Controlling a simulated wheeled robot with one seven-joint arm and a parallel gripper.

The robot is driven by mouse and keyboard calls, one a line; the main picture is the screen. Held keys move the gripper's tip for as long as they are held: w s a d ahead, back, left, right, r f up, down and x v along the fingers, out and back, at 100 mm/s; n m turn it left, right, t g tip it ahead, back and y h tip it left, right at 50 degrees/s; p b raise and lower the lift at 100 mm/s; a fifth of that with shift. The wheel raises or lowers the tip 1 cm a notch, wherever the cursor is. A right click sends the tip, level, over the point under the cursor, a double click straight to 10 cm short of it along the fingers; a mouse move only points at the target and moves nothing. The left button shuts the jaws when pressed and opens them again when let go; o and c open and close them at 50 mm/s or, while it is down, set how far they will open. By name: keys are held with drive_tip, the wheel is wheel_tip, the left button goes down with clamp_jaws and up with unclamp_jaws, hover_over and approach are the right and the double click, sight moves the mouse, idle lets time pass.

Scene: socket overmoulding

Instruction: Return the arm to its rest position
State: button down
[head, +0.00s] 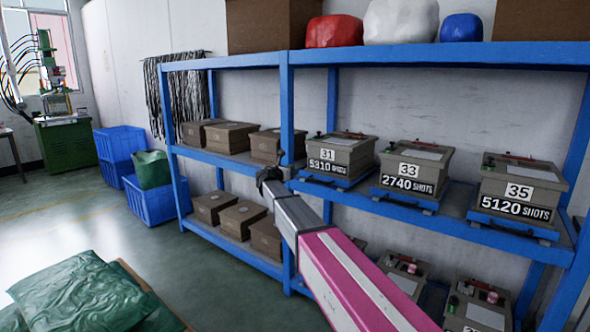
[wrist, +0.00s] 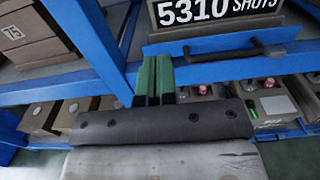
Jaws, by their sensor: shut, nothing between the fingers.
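My gripper (head: 268,178) is at the end of my pink and grey arm, in front of the blue shelf rack in the head view. In the wrist view its green fingers (wrist: 154,80) are together with nothing between them. They point toward the rack's blue upright and the area below the box marked 5310 shots (wrist: 215,12). That box (head: 340,155), numbered 31, sits on a blue tray on the middle shelf, just right of my gripper. I cannot tell from the views whether the fingers touch the rack.
The blue rack (head: 287,110) holds boxes 33 (head: 412,168) and 35 (head: 520,190) on the right, plain brown boxes (head: 230,137) on the left and more boxes below. Blue crates (head: 160,205) stand left of it. Green bags (head: 85,295) lie front left. Open floor (head: 50,225) lies between.

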drive_tip(key=s+d+f+m+g+y, duration=0.2)
drive_tip(key=s+d+f+m+g, duration=0.2)
drive_tip(key=s+d+f+m, duration=0.45)
drive_tip(key=s+d+f+m+g+y, duration=0.2)
drive_tip(key=s+d+f+m+g, duration=0.35)
drive_tip(key=s+d+f, duration=0.6)
drive_tip(key=s+f+m+g+y, duration=0.1)
drive_tip(key=s+f+m, duration=0.3)
drive_tip(key=s, duration=0.4)
drive_tip(key=s+f+m+g+y, duration=0.2)
drive_tip(key=s+f+m+y, duration=0.1)
drive_tip(key=s, duration=0.6)
drive_tip(key=s+f+m+g+y, duration=0.1)
drive_tip(key=s+f+m+y, duration=0.2)
drive_tip(key=s+f+m, duration=0.2)
drive_tip(key=s+m, duration=0.2)
drive_tip(key=s, duration=0.1)
drive_tip(key=shift+s+a+f+g, duration=0.25)
drive_tip(key=shift+a+g, duration=0.05)
drive_tip(key=shift+g, duration=0.05)
